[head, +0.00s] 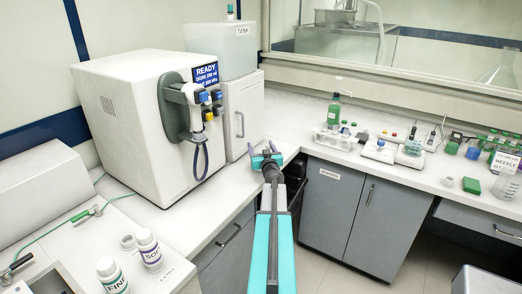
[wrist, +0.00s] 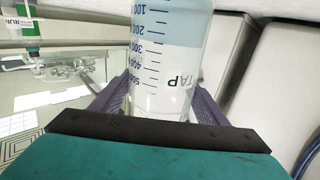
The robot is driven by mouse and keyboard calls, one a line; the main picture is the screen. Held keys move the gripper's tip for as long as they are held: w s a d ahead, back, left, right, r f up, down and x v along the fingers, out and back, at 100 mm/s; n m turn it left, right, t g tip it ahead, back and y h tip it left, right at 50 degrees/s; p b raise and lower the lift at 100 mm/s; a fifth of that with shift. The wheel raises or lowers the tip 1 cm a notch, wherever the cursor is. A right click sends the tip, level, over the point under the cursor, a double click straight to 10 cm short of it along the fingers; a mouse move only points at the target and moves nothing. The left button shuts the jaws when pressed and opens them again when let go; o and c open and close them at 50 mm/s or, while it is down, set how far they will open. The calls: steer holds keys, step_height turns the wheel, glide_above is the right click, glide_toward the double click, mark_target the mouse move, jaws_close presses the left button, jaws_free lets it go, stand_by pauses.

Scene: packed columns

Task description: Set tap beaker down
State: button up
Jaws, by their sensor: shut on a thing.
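The lower numbers lie toward the top of that view, where the beaker looks pale blue. In the head view my gripper (head: 265,158) is at the inner corner of the white counter (head: 240,178), in front of the tank cabinet. The beaker is hard to make out there, and I cannot tell whether it touches the counter.
A white dispenser (head: 130,125) with a READY screen stands left of my gripper, beside the tank (head: 228,50) on its cabinet (head: 243,115). A green bottle (head: 334,108) and small labware line the right counter. Two white bottles (head: 148,250) stand front left. Counter near the corner looks clear.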

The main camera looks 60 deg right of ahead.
steer(key=shift+f, duration=0.55)
steer(key=shift+f, duration=0.15)
steer(key=o, duration=1.8)
steer(key=shift+o, duration=0.2)
steer(key=shift+r, duration=0.2)
steer(key=b+v, duration=0.1)
steer(key=v, duration=1.1)
steer(key=shift+b, duration=0.4)
